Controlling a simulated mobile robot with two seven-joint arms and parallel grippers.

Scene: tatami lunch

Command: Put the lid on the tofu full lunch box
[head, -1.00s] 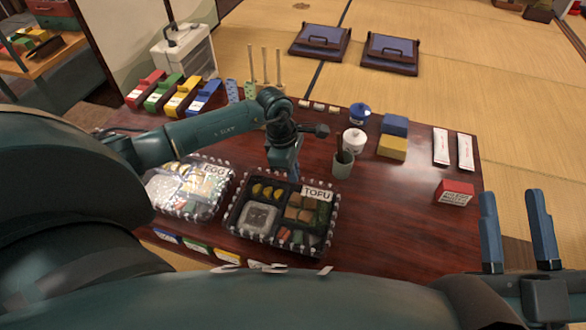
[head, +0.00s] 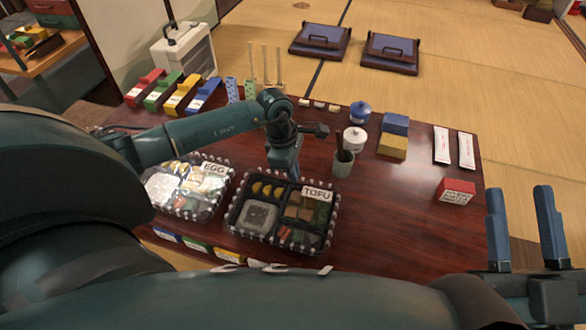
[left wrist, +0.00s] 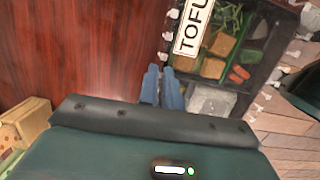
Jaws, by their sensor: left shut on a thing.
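The tofu lunch box (head: 232,222) stands on the dark table, with several food compartments and a white TOFU label (head: 317,193) at its far right corner. A clear lid seems to lie over it; its outline is hard to see, and pale clips or beads run round the rim. My left gripper (head: 288,178) points down at the box's far edge, its fingers close together; it appears shut on the clear lid's edge. In the left wrist view the fingertips (left wrist: 160,78) are beside the box rim. My right gripper (head: 518,190) is open and empty at the right.
The egg lunch box (head: 185,187) stands close on the left. A dark-handled cup (head: 343,166), a white pot (head: 355,140), blue and yellow blocks (head: 393,134) and a red box (head: 457,191) stand to the right. Colored boxes line the back left. The table's front right is clear.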

